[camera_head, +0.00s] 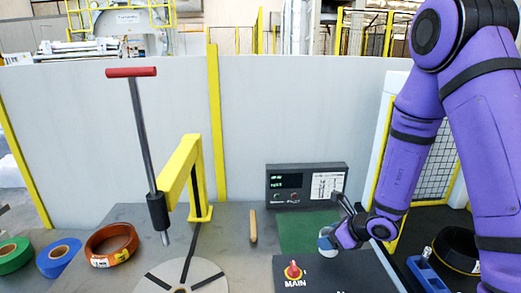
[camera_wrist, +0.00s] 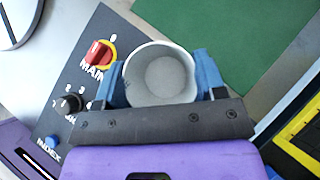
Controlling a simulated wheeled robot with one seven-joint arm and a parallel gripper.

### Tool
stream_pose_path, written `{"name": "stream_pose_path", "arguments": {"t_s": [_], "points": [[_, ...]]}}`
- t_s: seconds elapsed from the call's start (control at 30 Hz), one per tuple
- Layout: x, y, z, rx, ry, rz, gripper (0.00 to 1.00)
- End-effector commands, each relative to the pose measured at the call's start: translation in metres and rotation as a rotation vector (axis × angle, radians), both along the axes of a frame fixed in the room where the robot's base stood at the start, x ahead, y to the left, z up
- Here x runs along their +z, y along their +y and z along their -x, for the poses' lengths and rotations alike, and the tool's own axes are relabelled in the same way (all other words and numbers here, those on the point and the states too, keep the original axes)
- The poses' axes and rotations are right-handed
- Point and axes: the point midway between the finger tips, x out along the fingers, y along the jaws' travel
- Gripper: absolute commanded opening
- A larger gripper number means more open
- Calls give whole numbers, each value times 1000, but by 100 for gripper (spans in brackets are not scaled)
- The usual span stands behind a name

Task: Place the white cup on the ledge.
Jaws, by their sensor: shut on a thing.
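The white cup (camera_wrist: 161,76) is between the two blue fingertips of my gripper (camera_wrist: 160,82) in the wrist view. My gripper is shut on it, and its open rim faces the wrist camera. In the head view the cup (camera_head: 326,243) shows small at the end of my gripper (camera_head: 333,235), in front of the green mat (camera_head: 299,231) and by the far edge of the dark control panel (camera_head: 335,275). I cannot tell how high the cup is above the surface. I cannot make out which surface is the ledge.
The panel carries a red MAIN switch (camera_head: 293,270) close to the cup, plus a black knob (camera_wrist: 72,102). A grey display box (camera_head: 306,182) stands behind the mat. A wooden-handled tool (camera_head: 253,226), a yellow post (camera_head: 197,180) and tape rolls (camera_head: 111,245) are to the left.

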Motion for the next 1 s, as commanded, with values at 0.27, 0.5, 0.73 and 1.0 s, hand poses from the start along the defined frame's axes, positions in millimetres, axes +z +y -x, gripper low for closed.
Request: {"name": "stream_pose_path", "arguments": {"t_s": [0.27,0.5,0.73,1.0], "points": [[40,0,-1,1,-5,0,38],[58,-11,-24,-69,0,10,38],[77,-36,-76,-247,1,18,38],[104,-66,-127,-449,-2,5,38]]}}
